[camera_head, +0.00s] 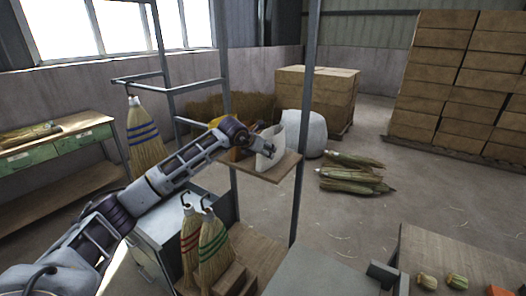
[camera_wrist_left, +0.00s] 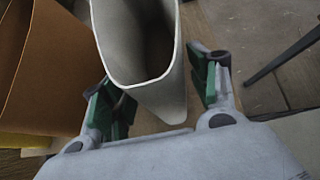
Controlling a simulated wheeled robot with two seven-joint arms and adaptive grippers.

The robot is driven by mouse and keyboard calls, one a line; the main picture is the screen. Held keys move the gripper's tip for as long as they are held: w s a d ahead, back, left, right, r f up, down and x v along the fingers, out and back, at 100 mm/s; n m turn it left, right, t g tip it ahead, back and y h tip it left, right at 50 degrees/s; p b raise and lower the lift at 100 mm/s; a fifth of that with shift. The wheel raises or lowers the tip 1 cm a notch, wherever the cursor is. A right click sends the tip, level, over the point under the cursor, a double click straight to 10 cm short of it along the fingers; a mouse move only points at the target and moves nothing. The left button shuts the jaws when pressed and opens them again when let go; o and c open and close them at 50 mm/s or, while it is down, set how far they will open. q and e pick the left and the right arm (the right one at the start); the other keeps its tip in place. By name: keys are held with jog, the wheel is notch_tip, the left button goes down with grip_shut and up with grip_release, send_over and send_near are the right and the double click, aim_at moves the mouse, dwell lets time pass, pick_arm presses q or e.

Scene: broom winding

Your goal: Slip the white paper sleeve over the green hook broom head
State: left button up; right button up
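The white paper sleeve (camera_head: 270,150) stands on a small wooden shelf (camera_head: 268,172) in the head view. In the left wrist view the sleeve (camera_wrist_left: 172,95) shows its open, hollow top. My left gripper (camera_head: 264,147) is at the sleeve. Its green-padded fingers (camera_wrist_left: 160,100) are spread on either side of the sleeve's near part; the right finger is clear of the wall, and contact on the left cannot be told. A broom head with green bands (camera_head: 214,250) hangs from a hook at lower left centre, beside a red-banded broom head (camera_head: 190,240). My right gripper is not in view.
An orange-brown sleeve-like object (camera_wrist_left: 45,65) stands left of the white sleeve. A blue-banded broom head (camera_head: 143,137) hangs at left. Grey frame posts (camera_head: 303,130) rise beside the shelf. Broom bundles (camera_head: 352,180) lie on the floor, with open floor around them.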

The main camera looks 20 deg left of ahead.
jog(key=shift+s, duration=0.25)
pick_arm(q)
jog(key=shift+r, duration=0.75)
jog(key=shift+r+p, duration=0.45)
jog(key=shift+r, duration=0.3)
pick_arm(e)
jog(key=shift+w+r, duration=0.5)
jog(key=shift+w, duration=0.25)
